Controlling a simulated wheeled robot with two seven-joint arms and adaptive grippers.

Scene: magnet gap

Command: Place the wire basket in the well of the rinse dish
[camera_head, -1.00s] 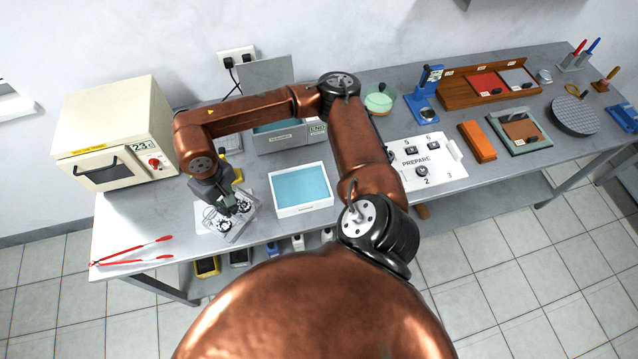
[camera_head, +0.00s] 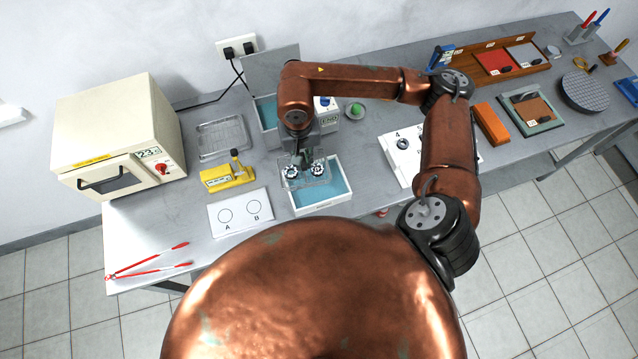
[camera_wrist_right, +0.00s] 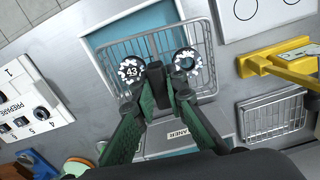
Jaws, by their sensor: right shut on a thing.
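The wire basket (camera_head: 306,182) is held by my right gripper (camera_head: 304,160) and carries two dark toothed parts with pale edges. The basket overlaps the back left of the rinse dish (camera_head: 322,209), a white tray with a blue well. In the right wrist view the gripper (camera_wrist_right: 163,78) is shut on the near side of the basket (camera_wrist_right: 205,75), between the two parts, one marked 43. The blue well (camera_wrist_right: 105,34) shows beneath and beside the basket there. I cannot tell whether the basket touches the dish. My left gripper is not in view.
A cleaner (camera_head: 328,118) with an open lid stands behind the dish. An empty wire tray (camera_head: 222,138), a yellow stand (camera_head: 228,177) and a white A/B card (camera_head: 240,212) are left of the dish. Red tongs (camera_head: 150,262) lie front left. The PREPARE board (camera_head: 402,158) is at the right.

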